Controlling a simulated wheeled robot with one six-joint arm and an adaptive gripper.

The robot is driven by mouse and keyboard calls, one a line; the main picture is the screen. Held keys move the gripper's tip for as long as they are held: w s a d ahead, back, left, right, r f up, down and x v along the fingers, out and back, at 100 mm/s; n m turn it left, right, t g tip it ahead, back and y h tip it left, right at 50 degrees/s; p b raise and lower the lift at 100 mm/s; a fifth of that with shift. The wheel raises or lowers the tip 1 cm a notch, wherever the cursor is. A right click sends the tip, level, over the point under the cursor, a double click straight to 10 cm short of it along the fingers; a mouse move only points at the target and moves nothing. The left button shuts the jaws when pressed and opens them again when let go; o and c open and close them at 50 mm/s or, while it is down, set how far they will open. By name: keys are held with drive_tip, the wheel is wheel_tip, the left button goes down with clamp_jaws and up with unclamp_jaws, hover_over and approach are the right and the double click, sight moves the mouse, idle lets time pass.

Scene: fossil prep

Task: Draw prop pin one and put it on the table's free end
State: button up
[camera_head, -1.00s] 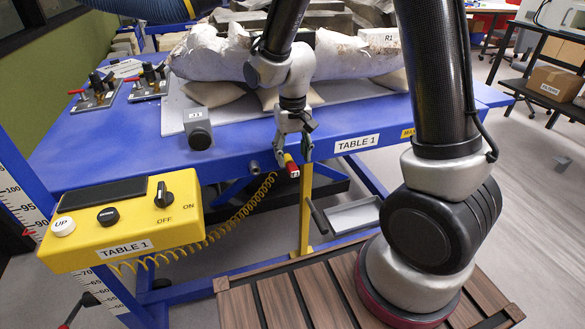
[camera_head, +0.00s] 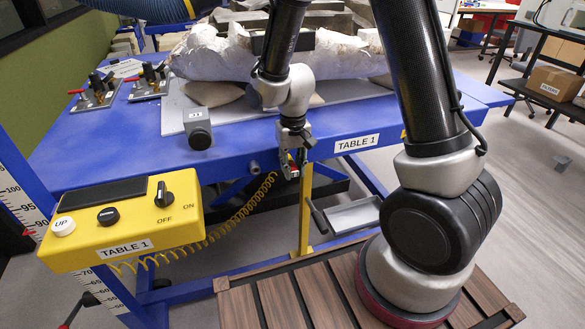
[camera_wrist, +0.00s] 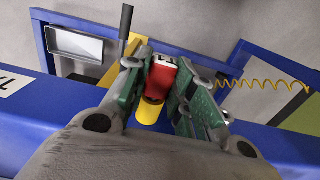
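Prop pin one (camera_wrist: 162,77) has a red grip with a white marked end and a yellow part. In the wrist view it lies between the two green-padded fingers of my gripper (camera_wrist: 165,68). The fingers stand close on both sides of the red grip, and I cannot tell whether both pads touch it. In the head view my gripper (camera_head: 292,166) is at the front edge of the blue table (camera_head: 240,147), just above the yellow post, and mostly hides the pin. The pin's inner end is hidden.
A yellow control box (camera_head: 122,222) with a coiled yellow cord stands at front left. A grey tray (camera_head: 354,215) hangs under the table. A large pale fossil jacket (camera_head: 215,55) lies on the table. Clamp fixtures (camera_head: 97,92) stand at its left end; bare blue surface shows around them.

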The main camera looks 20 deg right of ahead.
clamp_jaws()
drive_tip(key=shift+s, duration=0.15)
drive_tip(key=shift+s, duration=0.45)
drive_tip(key=shift+s, duration=0.15)
drive_tip(key=shift+s, duration=2.85)
